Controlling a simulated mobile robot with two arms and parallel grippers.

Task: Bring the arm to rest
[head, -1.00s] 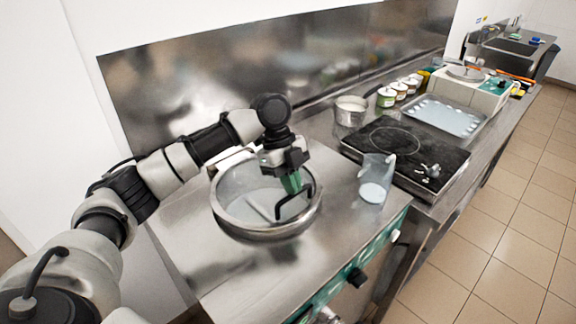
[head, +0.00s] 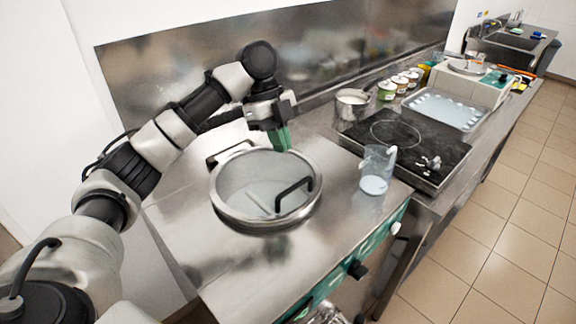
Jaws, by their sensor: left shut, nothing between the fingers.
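My left gripper (head: 281,146) is shut and empty. Its green fingers point down, above and just behind the far rim of a round steel-rimmed opening with a clear lid (head: 262,190) on the steel machine top. The lid has dark handles; the near one (head: 294,190) stands clear of the gripper. My left arm (head: 150,155) reaches in from the left, bent upward at its wrist. My right gripper is not in view.
A clear jug (head: 376,171) stands on the steel top right of the lid. Beyond it are a black hob (head: 405,145), a steel pot (head: 351,108), several small tubs (head: 387,90) and a tray (head: 446,110). The tiled floor (head: 510,220) at right is clear.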

